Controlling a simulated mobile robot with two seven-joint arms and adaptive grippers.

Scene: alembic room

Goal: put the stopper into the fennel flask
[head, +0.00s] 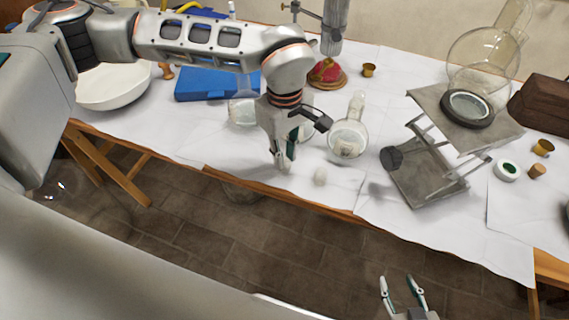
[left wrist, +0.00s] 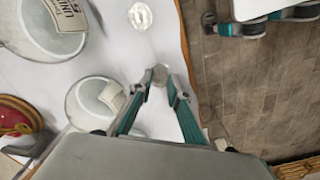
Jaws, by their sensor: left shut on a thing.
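My left gripper (head: 284,168) points down above the front edge of the table. In the left wrist view its fingers (left wrist: 160,88) are shut on a small greyish stopper (left wrist: 160,75). A second clear stopper (left wrist: 140,16) stands apart on the cloth, right of the gripper in the head view (head: 320,177). A round labelled flask (head: 346,147) stands behind it; its label is only partly in the left wrist view (left wrist: 62,12). Another labelled flask (left wrist: 88,98) is close beside the gripper, mostly hidden in the head view. I cannot tell which is fennel. My right gripper (head: 404,284) is open and empty over the floor.
A third glass vessel (head: 241,112) stands left of the left gripper. A grey lab jack (head: 425,185) stands to the right. A red cushion (head: 326,70), blue case (head: 205,85) and white bowl (head: 115,88) are behind. Cloth at the front edge is mostly clear.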

